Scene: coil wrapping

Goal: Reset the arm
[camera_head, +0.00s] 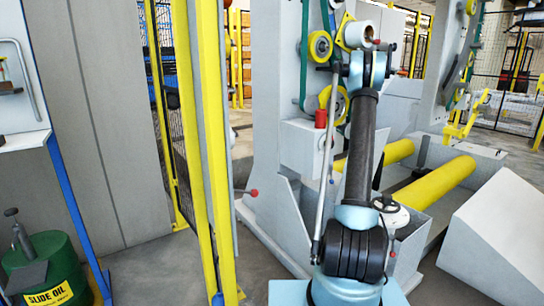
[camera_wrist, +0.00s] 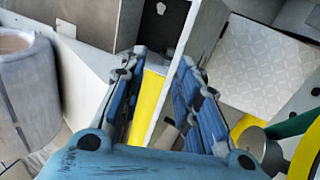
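My gripper (camera_wrist: 162,68) shows in the wrist view with its two blue fingers apart. Nothing is held between them; a yellow strip and a white edge show through the gap behind. In the head view my arm stands nearly upright in front of the wrapping machine (camera_head: 268,110), its wrist end high beside the yellow wheels. My fingers cannot be made out in that view.
A pale roll-like cylinder (camera_wrist: 25,95) is close on the left in the wrist view. Yellow rollers (camera_head: 435,185) lie right of my arm. A yellow post (camera_head: 213,130) and a green slide oil can (camera_head: 55,270) stand left. Some grey floor (camera_head: 160,272) is clear.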

